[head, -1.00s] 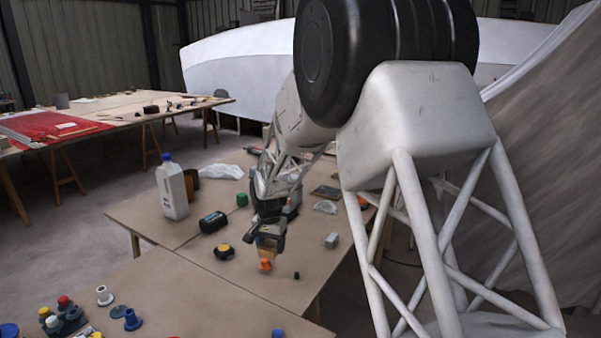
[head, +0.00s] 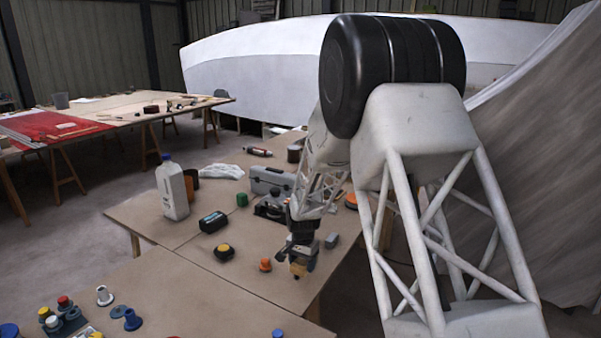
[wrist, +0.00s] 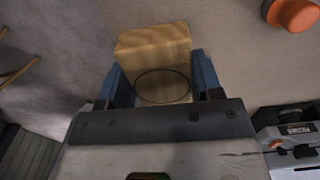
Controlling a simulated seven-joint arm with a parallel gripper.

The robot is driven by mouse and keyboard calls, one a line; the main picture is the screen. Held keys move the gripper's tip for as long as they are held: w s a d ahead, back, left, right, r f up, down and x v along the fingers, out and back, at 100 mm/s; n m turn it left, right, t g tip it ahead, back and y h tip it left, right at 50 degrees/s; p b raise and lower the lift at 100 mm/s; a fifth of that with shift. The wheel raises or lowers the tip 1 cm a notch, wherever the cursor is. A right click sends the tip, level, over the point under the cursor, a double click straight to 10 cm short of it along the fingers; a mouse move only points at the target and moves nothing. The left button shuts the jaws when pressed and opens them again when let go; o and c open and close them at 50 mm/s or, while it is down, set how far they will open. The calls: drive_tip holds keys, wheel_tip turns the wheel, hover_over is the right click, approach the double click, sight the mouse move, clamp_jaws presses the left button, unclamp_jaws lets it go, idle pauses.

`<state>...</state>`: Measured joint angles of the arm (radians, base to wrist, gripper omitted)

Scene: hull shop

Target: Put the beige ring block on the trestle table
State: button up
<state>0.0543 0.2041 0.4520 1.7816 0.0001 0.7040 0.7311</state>
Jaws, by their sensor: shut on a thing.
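The beige ring block (wrist: 152,45) is between the two blue fingers of my gripper (wrist: 163,88) in the wrist view, with a dark ring outline partly showing on it. In the head view my gripper (head: 300,258) is shut on the block (head: 298,269), over the near work table (head: 225,268) close to its right edge. I cannot tell whether the block touches the surface. A table on wooden trestle legs (head: 150,120) stands at the back left, with a red sheet on part of it.
An orange knob-like piece (head: 265,265) stands just left of my gripper. A yellow-and-black round item (head: 224,252), black box (head: 213,222), white bottle (head: 172,190), grey toolbox (head: 270,180) and grey block (head: 332,240) are around.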

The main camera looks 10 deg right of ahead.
drive_tip(key=shift+f, duration=0.45)
drive_tip(key=shift+w, duration=0.15)
drive_tip(key=w, duration=0.5)
drive_tip(key=w+f, duration=0.1)
drive_tip(key=w, duration=0.9)
drive_tip(key=shift+w+d+f, duration=0.25)
drive_tip(key=shift+w+d, duration=0.1)
drive_tip(key=shift+d, duration=0.05)
drive_tip(key=shift+f, duration=1.7)
drive_tip(key=shift+f, duration=0.1)
drive_tip(key=o, duration=1)
drive_tip(key=shift+c, duration=0.2)
